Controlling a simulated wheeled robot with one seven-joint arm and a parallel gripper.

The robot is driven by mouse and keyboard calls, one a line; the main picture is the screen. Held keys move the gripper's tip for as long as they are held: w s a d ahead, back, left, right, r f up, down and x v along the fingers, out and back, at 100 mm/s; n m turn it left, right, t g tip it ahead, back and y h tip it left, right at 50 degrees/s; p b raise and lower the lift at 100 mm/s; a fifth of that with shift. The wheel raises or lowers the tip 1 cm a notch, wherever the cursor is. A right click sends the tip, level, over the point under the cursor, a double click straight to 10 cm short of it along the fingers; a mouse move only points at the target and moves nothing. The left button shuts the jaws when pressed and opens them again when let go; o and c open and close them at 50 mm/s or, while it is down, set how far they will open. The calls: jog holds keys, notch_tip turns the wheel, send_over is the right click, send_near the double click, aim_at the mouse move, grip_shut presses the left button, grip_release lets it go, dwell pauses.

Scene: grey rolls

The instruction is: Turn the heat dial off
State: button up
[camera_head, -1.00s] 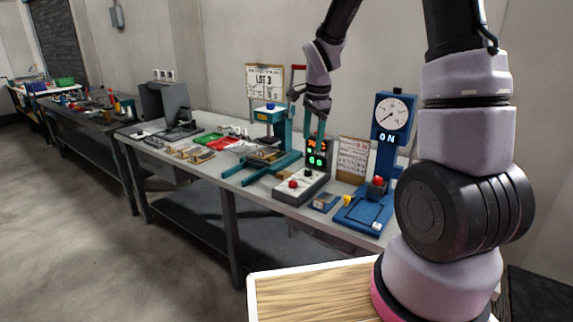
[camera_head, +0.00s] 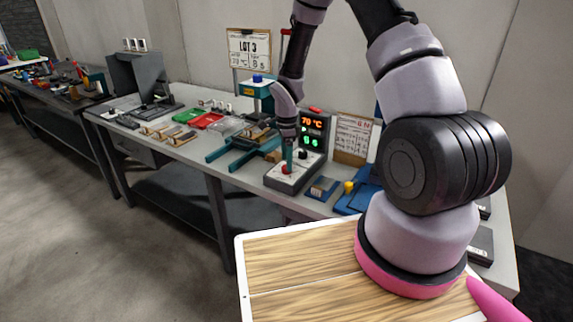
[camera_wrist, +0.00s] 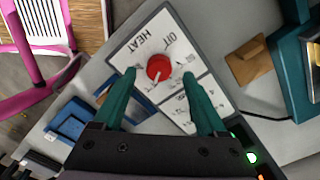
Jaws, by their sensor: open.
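The heat dial is a round red knob (camera_wrist: 158,68) with a white pointer line, on a white panel marked HEAT and OFF. In the wrist view the pointer is toward the lower left, away from the OFF lettering. The dial also shows in the head view (camera_head: 286,170) on the control box (camera_head: 289,184). My gripper (camera_wrist: 159,77) is open, its teal fingers on either side of the dial in the wrist view. In the head view my gripper (camera_head: 288,160) is right over the dial; I cannot tell whether it touches.
The lit display (camera_head: 313,130) behind the dial reads 70 °C and 06. A teal press (camera_head: 257,90) stands left of the box. A blue stand (camera_head: 357,199) with a yellow knob is to its right, partly behind my arm.

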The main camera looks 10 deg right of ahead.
jog(key=shift+f, duration=1.25)
grip_shut()
